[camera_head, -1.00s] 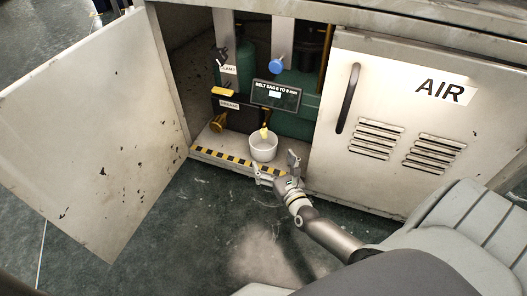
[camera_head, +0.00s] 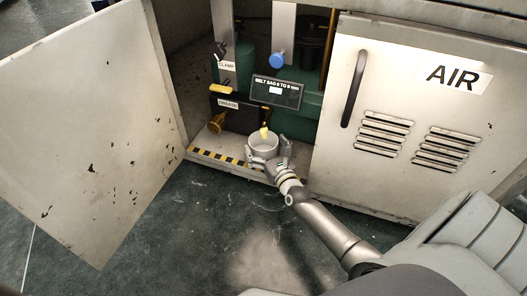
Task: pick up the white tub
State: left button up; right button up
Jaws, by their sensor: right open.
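The white tub (camera_head: 263,141) stands upright on the cabinet's floor ledge, under a yellow-tipped spout (camera_head: 264,132). My right gripper (camera_head: 268,153) comes in from the lower right and is open. Its fingers are at the tub's near side, one to the left and one to the right of it. I cannot tell whether they touch the tub. The tub's lower front is partly hidden by the gripper. My left gripper does not show.
The left cabinet door (camera_head: 85,125) stands open. The right door, marked AIR (camera_head: 400,150), is shut beside my arm. A yellow-and-black striped edge (camera_head: 225,160) runs along the ledge. A brass-coloured fitting (camera_head: 217,123) is left of the tub. The floor in front is clear.

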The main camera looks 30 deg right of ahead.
jog(key=c, duration=1)
jog(key=shift+o, duration=0.2)
